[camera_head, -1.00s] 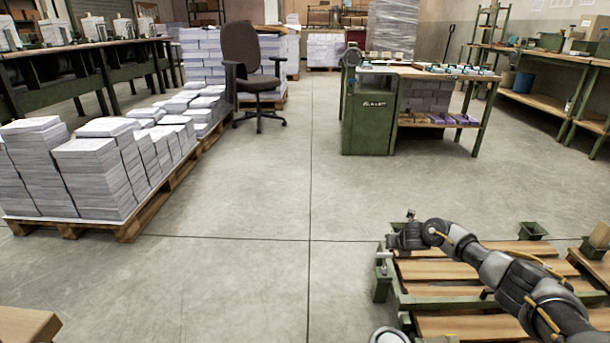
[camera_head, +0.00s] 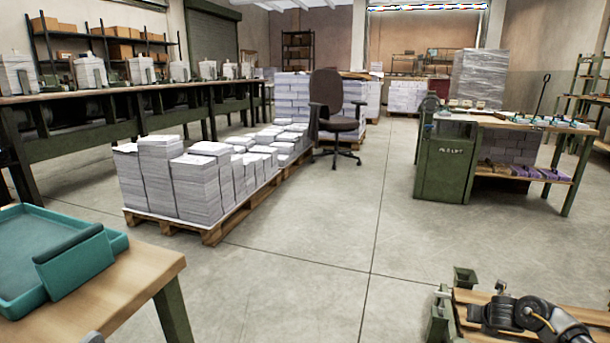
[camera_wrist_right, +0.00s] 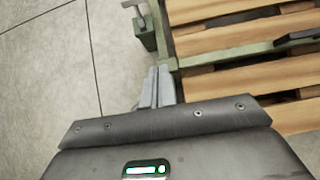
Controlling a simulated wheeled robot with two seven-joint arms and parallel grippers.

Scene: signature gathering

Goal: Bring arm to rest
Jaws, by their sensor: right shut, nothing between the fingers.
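My right arm (camera_head: 545,318) comes in at the bottom right corner of the head view, above a slatted wooden rack with green metal fittings (camera_head: 440,315). Its gripper (camera_head: 476,313) is at the left end of the arm. In the right wrist view the two grey fingers (camera_wrist_right: 156,87) are together and empty. They point over the edge between the bare floor and the rack's slats (camera_wrist_right: 235,80). My left gripper is not in view; a small grey part at the bottom left edge cannot be made out.
A wooden table (camera_head: 140,290) with teal trays (camera_head: 70,262) stands at the near left. A pallet (camera_head: 212,232) of paper stacks and a dark office chair (camera_head: 335,115) stand beyond. A green workbench (camera_head: 445,160) is at the right. The middle floor is clear.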

